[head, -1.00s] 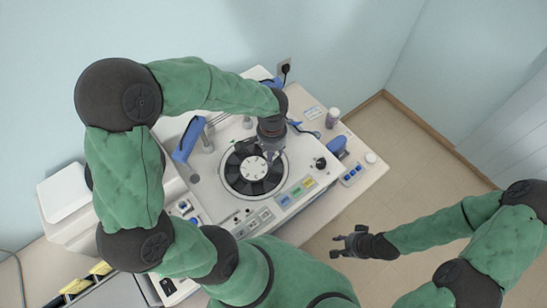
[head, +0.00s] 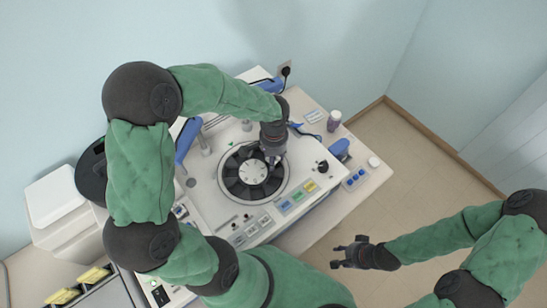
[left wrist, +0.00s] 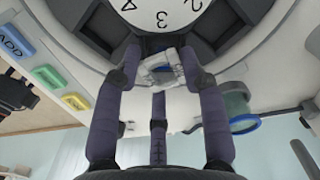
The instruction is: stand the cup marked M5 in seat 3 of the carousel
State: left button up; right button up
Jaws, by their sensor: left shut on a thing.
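The carousel (head: 237,187) is a dark round ring of seats around a white numbered hub (head: 253,173). My left gripper (head: 273,158) is over the ring's upper right part in the head view. In the left wrist view its fingers (left wrist: 160,70) are shut on a small pale, clear-looking cup (left wrist: 158,66). The cup is in front of the ring beside the hub's digit 3 (left wrist: 161,19). Its mark is not readable, and I cannot tell whether it touches the seat. My right gripper (head: 349,252) is open and empty, away from the machine.
Coloured buttons, including one marked ADD (left wrist: 11,41), line the machine's front. A blue-handled part (head: 340,150) is on the machine's right. Open floor lies at the right.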

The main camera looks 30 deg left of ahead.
pick_arm(q)
jog(key=shift+f+b, duration=0.45)
jog(key=shift+f, duration=0.1)
jog(key=o, duration=0.9)
jog(key=shift+r, duration=0.1)
jog(key=shift+r, duration=0.1)
notch_tip(320, 180, up, 13)
jog(key=shift+f+p, duration=0.15)
jog(key=shift+p, duration=0.45)
jog(key=shift+d+f, duration=0.1)
